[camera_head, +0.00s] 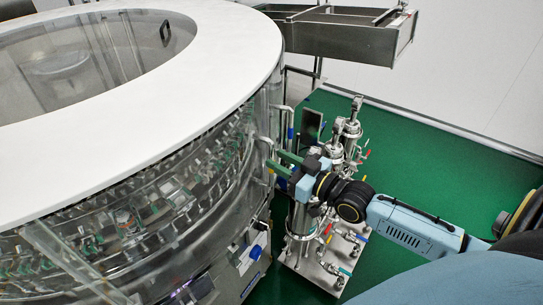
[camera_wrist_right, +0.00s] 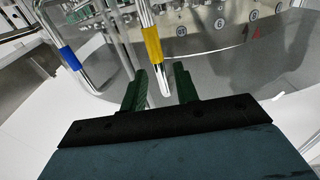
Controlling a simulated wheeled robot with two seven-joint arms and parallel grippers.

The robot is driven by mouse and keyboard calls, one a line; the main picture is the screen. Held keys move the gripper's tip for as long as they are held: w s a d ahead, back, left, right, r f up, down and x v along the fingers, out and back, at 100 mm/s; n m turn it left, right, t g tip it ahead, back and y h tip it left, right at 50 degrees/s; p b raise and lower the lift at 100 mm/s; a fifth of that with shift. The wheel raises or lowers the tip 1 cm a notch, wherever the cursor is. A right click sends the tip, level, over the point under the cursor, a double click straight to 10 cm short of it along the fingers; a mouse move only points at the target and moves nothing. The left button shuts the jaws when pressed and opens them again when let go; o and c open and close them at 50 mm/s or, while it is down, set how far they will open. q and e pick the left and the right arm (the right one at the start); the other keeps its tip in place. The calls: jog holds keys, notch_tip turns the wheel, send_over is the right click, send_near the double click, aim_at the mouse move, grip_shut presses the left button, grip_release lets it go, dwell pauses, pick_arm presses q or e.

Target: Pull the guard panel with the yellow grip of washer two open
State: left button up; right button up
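The washer (camera_head: 225,95) is a large round machine with a white top ring and clear curved guard panels, at the left of the head view. A bar handle with a yellow grip (camera_wrist_right: 153,45) stands on a guard panel (camera_wrist_right: 220,65) in the right wrist view. My right gripper (camera_head: 283,163) reaches the washer's right side from the right. Its green fingers (camera_wrist_right: 160,87) are open, one on each side of the handle's lower end as seen from the wrist. I cannot tell whether they touch the bar. My left gripper is not in view.
A second handle with a blue grip (camera_wrist_right: 70,58) is left of the yellow one. Metal filter housings and valves (camera_head: 345,135) stand below and beside my right arm. A steel trough (camera_head: 345,35) is at the back. Green floor (camera_head: 420,150) lies open to the right.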

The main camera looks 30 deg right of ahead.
aim_at(273, 158)
jog(key=shift+x, duration=1.6)
jog(key=shift+c, duration=0.2)
grip_shut()
jog(key=shift+a, duration=0.1)
